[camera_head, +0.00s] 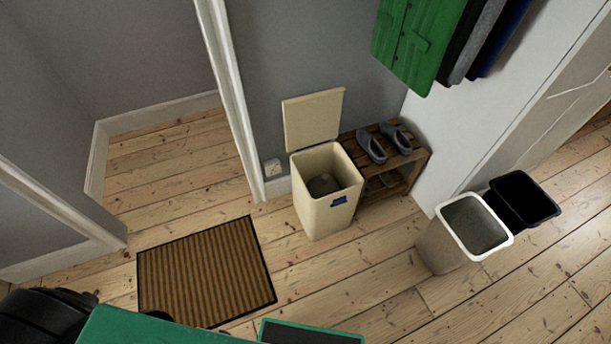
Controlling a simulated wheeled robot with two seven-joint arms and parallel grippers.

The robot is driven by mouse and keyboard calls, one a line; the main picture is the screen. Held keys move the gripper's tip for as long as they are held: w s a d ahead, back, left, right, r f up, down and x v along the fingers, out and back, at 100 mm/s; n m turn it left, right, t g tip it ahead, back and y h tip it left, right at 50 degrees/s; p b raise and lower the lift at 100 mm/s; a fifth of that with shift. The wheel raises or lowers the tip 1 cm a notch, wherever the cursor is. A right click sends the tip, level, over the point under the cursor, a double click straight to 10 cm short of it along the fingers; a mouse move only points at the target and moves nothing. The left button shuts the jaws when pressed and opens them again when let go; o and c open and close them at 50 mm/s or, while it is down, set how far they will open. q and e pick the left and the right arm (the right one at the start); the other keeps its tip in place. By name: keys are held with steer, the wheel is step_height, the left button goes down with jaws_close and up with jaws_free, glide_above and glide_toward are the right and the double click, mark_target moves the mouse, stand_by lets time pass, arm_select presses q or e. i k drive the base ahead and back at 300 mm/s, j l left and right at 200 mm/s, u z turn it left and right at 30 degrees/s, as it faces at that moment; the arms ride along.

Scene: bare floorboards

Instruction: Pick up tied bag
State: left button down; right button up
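A cream bin (322,212) stands on the floor by the wall with its lid (313,119) raised. A dark grey lump (323,185) sits low inside it; it may be a bag, but I cannot see a knot. No other clear tied bag shows. Neither of my grippers is in view; only dark and green parts, probably mine, show along the bottom edge.
A wooden rack (417,166) with grey shoes (371,147) is right of the bin. A white-rimmed bin (441,247) and a black bin (524,199) stand further right. A brown mat (205,272) lies left. Coats (415,45) hang above. Floor between is clear.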

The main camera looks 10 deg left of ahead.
mark_target(323, 185)
steer(key=i, duration=0.1)
steer(key=i+l, duration=0.1)
steer(key=l, duration=0.25)
steer(key=i+l, duration=0.1)
steer(key=l, duration=0.25)
steer(key=i+l+z, duration=0.1)
steer(key=l, duration=0.3)
steer(key=i+l, duration=0.1)
steer(key=l, duration=0.25)
